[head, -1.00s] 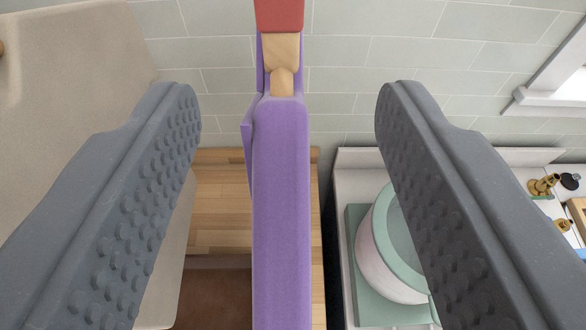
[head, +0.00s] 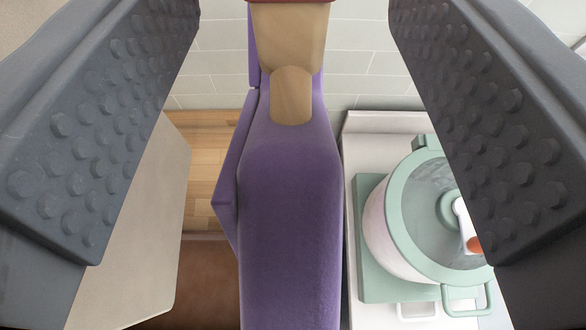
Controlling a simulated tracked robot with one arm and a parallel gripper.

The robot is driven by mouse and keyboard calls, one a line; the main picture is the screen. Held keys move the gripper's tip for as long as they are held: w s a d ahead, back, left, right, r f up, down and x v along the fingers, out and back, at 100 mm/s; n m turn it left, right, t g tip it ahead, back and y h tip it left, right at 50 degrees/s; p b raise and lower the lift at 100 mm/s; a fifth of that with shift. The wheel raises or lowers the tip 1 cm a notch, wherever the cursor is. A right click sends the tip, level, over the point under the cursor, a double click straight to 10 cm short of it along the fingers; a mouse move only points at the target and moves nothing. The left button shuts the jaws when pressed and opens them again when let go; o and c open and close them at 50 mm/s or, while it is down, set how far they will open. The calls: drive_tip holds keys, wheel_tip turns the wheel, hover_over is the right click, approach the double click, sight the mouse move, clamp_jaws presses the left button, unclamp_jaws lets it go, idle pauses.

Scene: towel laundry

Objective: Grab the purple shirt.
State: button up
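The purple shirt (head: 290,220) hangs upright in the middle of the head view, seen edge-on from above. A tan wooden hanger (head: 291,96) shows at its top, below a red part (head: 289,2) at the upper edge of the picture. My gripper (head: 294,130) is open, with one dark grey studded finger on each side of the shirt. A gap shows between each finger and the shirt, and neither finger appears to touch it. The lower part of the shirt runs out of the picture.
A beige panel (head: 140,235) is at the left. A wooden surface (head: 207,150) and a tiled wall (head: 225,60) lie behind the shirt.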

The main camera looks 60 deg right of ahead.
clamp_jaws()
